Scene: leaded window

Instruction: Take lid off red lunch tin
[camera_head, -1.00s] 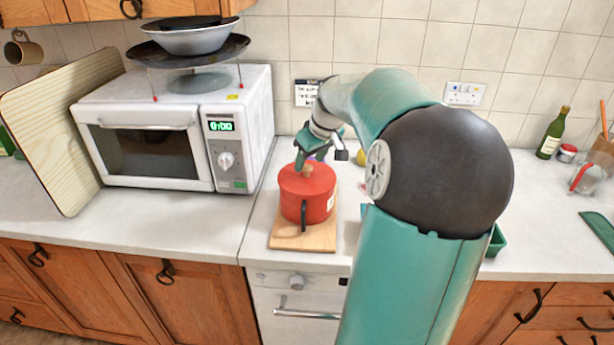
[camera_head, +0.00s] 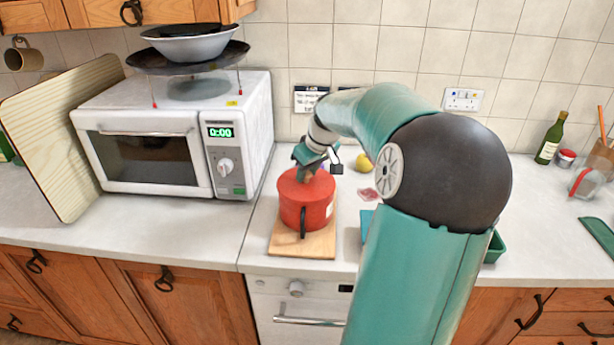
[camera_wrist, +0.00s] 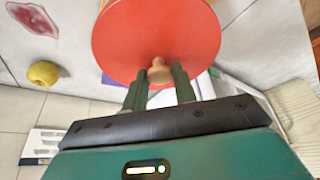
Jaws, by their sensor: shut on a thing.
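The red lunch tin (camera_head: 306,206) stands upright on a wooden board on the counter, with a dark handle on its front side. My gripper (camera_head: 307,172) is at the top of the tin, from behind. In the wrist view its two green fingers (camera_wrist: 160,84) are at either side of the knob, shut on it. The lid looks seated on the tin; I see no clear gap.
The wooden board (camera_head: 288,245) lies under the tin. A microwave (camera_head: 175,140) with a pan and bowl above it stands to the left. A yellow fruit (camera_head: 363,162) and a pink patch (camera_head: 368,194) lie to the right. The counter between microwave and board is clear.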

